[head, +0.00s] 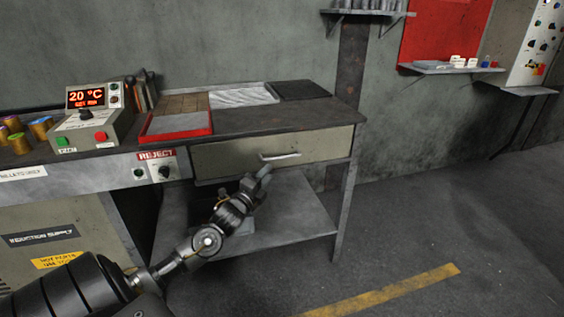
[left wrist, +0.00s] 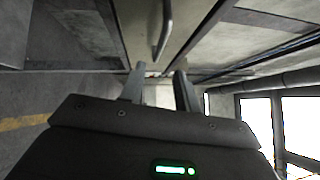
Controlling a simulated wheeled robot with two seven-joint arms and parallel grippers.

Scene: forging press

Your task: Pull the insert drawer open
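The insert drawer (head: 230,156) is a beige front under the dark bench top, and it looks closed. Its silver bar handle (head: 280,156) runs across the middle of the front. In the left wrist view the handle (left wrist: 163,38) stands just beyond my fingertips. My left gripper (head: 257,175) is just below and left of the handle in the head view. In the left wrist view its two fingers (left wrist: 155,76) are apart with nothing between them. I cannot tell whether a finger touches the handle. My right gripper is not in view.
A lower shelf (head: 290,222) lies under the drawer. A control box (head: 95,115) and a reject panel (head: 158,168) are at left. The floor (head: 440,215) at right is clear.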

